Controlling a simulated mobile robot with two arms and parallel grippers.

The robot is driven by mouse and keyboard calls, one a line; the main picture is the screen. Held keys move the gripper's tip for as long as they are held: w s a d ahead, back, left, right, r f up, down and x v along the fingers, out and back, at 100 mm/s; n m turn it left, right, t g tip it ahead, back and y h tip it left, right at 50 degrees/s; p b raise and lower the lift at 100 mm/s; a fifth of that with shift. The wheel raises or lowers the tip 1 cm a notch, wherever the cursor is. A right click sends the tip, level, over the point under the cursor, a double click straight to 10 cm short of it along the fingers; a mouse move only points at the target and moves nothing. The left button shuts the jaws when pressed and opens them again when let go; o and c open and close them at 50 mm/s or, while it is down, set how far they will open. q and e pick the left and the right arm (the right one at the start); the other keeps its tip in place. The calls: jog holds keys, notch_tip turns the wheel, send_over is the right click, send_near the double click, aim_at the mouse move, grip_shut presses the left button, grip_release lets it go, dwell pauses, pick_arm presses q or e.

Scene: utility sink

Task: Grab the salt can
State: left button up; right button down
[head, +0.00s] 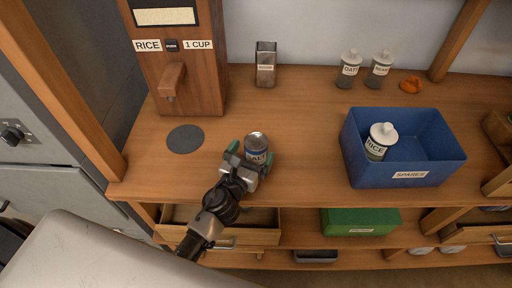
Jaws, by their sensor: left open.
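The salt can (257,143) is a small dark blue can with a silvery top and a label reading "SALT", partly covered. It stands upright on the wooden counter near its front edge. My left gripper (250,158) is at the can, with green-tipped fingers spread to either side of its lower part. The jaws are open, and I cannot tell whether a finger touches the can. My right gripper is not in view.
A wooden rice dispenser (180,65) stands behind left, near a dark round pad (185,139). A blue bin (427,166) holding a rice jar (379,143) is at right. A glass shaker (265,66) stands at the back. Counter between can and bin is clear.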

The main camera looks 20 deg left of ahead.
pick_arm(q)
jog(key=shift+w+d, duration=0.1)
jog(key=shift+w, duration=1.35)
jog(key=c, duration=1.2)
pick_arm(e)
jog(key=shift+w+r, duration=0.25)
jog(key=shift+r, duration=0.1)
pick_arm(q)
jog(key=shift+r, duration=0.15)
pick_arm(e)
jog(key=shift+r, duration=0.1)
